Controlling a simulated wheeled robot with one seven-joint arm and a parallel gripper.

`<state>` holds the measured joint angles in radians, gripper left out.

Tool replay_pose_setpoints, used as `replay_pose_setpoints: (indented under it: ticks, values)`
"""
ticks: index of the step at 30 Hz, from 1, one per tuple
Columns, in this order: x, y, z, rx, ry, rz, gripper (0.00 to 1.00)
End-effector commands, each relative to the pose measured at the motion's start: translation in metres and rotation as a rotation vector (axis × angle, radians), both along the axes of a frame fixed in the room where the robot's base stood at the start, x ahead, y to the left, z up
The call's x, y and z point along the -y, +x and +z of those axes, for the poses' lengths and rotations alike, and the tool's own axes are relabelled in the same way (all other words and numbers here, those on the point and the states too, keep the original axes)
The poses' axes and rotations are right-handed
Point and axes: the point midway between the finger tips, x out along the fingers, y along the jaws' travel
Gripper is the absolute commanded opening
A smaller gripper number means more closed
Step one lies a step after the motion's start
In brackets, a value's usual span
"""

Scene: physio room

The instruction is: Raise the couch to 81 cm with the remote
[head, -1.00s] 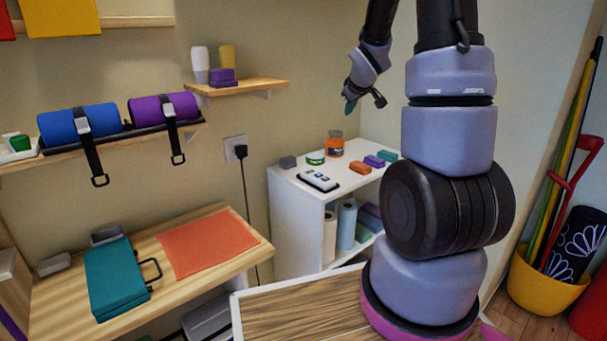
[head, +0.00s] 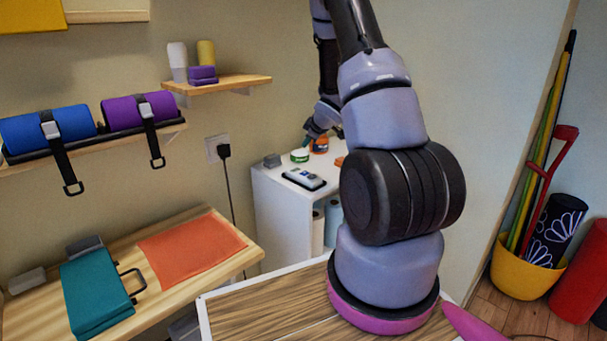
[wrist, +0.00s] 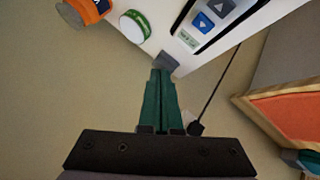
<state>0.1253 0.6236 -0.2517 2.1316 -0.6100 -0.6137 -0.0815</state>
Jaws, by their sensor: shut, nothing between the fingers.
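In the head view my gripper (head: 312,131) is above the back of the shelf, beyond the remote. I cannot make out the couch in these frames.
A grey block (head: 272,160), a green-banded white tub (head: 299,155) and an orange jar (head: 320,145) stand near the remote. A plug and cord (head: 224,151) hang on the wall left of the shelf. A wooden table (head: 215,270) holds a teal case (head: 94,293).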

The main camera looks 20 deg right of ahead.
Motion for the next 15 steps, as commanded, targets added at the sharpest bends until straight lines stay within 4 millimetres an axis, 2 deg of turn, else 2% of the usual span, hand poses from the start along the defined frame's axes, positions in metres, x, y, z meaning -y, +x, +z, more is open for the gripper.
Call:
replay_pose_setpoints:
  ticks: [5, 15]
  values:
    - [-0.001, 0.0, -0.011, -0.002, 0.001, 0.002, 0.0]
    - [-0.001, -0.001, -0.059, -0.004, 0.0, 0.0, 0.0]
